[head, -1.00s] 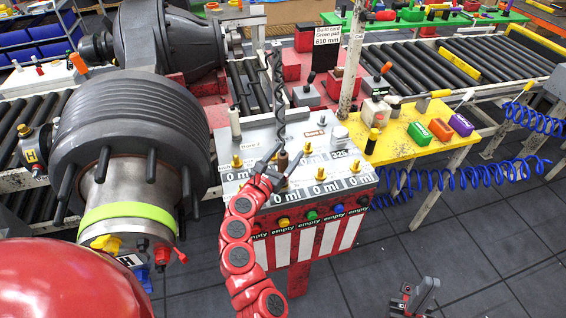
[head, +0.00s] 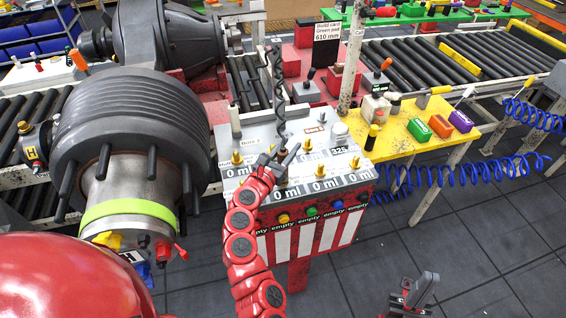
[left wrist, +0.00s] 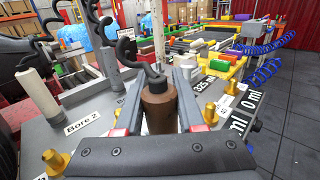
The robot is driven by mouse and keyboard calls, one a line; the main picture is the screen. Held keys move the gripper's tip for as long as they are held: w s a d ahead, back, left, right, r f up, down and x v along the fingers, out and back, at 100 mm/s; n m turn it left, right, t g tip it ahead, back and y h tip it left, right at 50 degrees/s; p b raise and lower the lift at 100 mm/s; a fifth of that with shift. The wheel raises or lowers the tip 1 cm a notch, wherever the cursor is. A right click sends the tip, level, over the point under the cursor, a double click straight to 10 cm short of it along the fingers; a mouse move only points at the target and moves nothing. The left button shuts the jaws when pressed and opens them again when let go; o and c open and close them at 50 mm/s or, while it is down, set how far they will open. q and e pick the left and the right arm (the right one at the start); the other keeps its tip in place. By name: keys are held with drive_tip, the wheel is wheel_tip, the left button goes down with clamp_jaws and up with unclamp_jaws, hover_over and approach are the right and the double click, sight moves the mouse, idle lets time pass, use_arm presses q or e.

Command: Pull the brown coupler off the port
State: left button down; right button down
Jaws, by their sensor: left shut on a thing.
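The brown coupler (left wrist: 158,105) stands between the fingers of my left gripper (left wrist: 157,78) in the left wrist view, with a dark coiled hose rising from its top. The fingers are shut on it. In the head view my left gripper (head: 282,157) is over the grey-topped dosing stand (head: 265,133), and it mostly hides the coupler. The coupler's lower end and the port under it are hidden, so I cannot tell whether they touch. My right gripper (head: 416,294) is low at the bottom right, away from the stand; its opening is unclear.
Several brass-coloured fittings (head: 320,170) stand on the panel around my left gripper. A pale post (head: 235,120) stands at its back left. A large grey hub (head: 130,125) is close on the left. A yellow table (head: 400,145) adjoins on the right; open floor lies in front.

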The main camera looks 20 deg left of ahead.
use_arm(q)
drive_tip(key=s+d+r+p, duration=0.2)
drive_tip(key=s+p, duration=0.1)
drive_tip(key=s, duration=0.4)
drive_tip(key=s+d+r+p, duration=0.2)
drive_tip(key=s+r+p, duration=0.1)
drive_tip(key=s, duration=0.5)
drive_tip(key=shift+s+d+p, duration=0.2)
drive_tip(key=shift+s+p, duration=0.05)
drive_tip(key=shift+p, duration=0.1)
drive_tip(key=shift+r, duration=0.1)
drive_tip(key=shift+r+p, duration=1.4)
